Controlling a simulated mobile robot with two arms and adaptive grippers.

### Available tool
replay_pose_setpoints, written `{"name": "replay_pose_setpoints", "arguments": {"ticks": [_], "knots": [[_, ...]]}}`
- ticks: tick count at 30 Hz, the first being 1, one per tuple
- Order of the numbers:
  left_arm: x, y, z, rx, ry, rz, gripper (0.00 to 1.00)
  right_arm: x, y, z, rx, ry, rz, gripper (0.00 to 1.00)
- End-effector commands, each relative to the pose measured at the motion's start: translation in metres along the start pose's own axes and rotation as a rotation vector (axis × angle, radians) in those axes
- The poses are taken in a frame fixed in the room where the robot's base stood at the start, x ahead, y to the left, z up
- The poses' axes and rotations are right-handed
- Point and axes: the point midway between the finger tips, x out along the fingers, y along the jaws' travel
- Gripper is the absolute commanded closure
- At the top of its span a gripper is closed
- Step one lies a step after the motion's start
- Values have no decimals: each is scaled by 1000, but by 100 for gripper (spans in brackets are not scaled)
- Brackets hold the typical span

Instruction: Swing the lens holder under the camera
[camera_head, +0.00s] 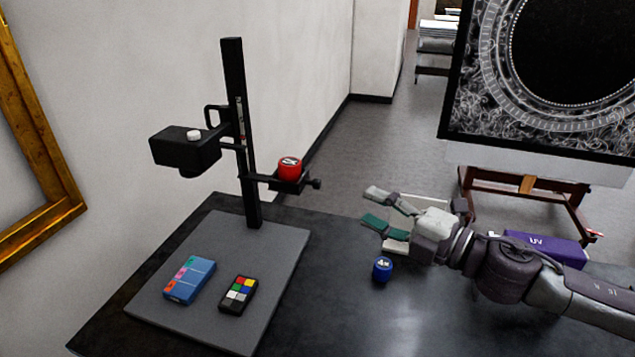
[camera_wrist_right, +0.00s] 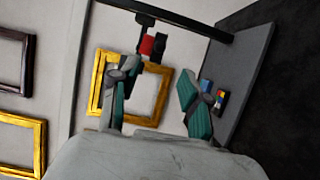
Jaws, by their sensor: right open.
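A black copy stand with an upright column (camera_head: 240,130) stands on a grey baseboard (camera_head: 215,320) at the left of the table. A black camera (camera_head: 184,148) is mounted on the column, pointing down. The lens holder (camera_head: 290,185) is a black arm swung out to the right of the column, with a red lens (camera_head: 290,168) on it. It is not under the camera. The red lens also shows in the right wrist view (camera_wrist_right: 148,45), beyond the fingers. My right gripper (camera_head: 374,207) is open and empty, to the right of the holder and apart from it. My left gripper is not in view.
A blue box (camera_head: 189,280) and a colour checker (camera_head: 238,295) lie on the baseboard. A small blue cylinder (camera_head: 382,269) stands on the dark table (camera_head: 340,320) below my right gripper. A purple box (camera_head: 545,249) is at the right.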

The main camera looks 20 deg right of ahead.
Motion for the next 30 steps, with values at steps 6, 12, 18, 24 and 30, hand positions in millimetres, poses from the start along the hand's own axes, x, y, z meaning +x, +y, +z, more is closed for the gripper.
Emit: {"name": "replay_pose_setpoints", "arguments": {"ticks": [6,12,18,24,30], "knots": [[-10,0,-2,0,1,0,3,14,4,-1,-4,2,3,53],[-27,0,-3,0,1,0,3,32,7,0,0,0,4,53],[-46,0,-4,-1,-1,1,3,60,8,-1,-1,3,3,53],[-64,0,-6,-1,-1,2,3,96,6,-2,-3,4,2,53],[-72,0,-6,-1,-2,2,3,120,2,-2,-3,4,-1,53]]}}
